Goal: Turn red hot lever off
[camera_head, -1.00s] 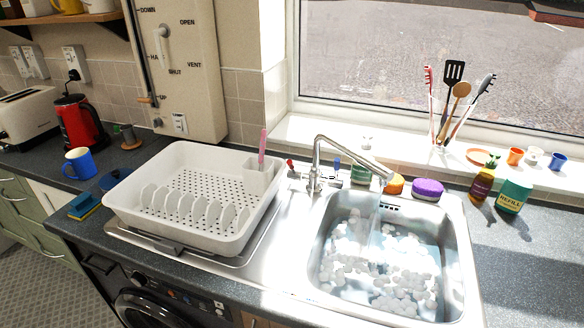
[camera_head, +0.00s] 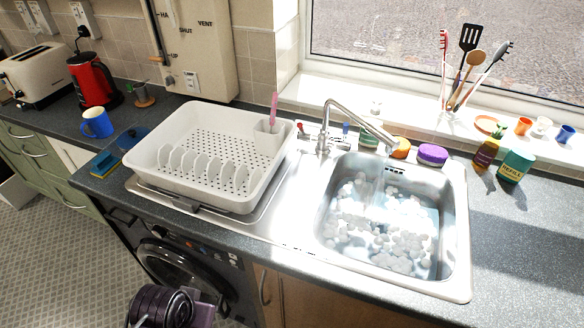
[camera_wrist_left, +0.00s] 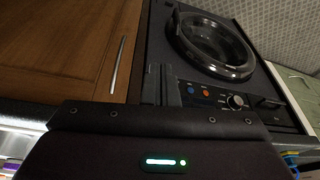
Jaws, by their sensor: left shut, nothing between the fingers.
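The red hot lever (camera_head: 300,127) is a small red-tipped handle at the left of the tap base in the head view, just right of the dish rack. A small blue lever (camera_head: 346,128) is at the right of the base. The curved metal tap (camera_head: 325,125) reaches over the sink, and water seems to run from its spout. My left gripper (camera_wrist_left: 161,84) is shut and empty in the left wrist view, facing the cupboard and washing machine, well away from the lever. My right gripper is in no view.
The sink (camera_head: 466,245) holds water with white foam. A white dish rack (camera_head: 140,165) with a pink-handled item stands left of the tap. A green bottle (camera_head: 515,166), a brown bottle (camera_head: 486,154) and sponges are at the right. The washing machine (camera_head: 180,258) is under the counter.

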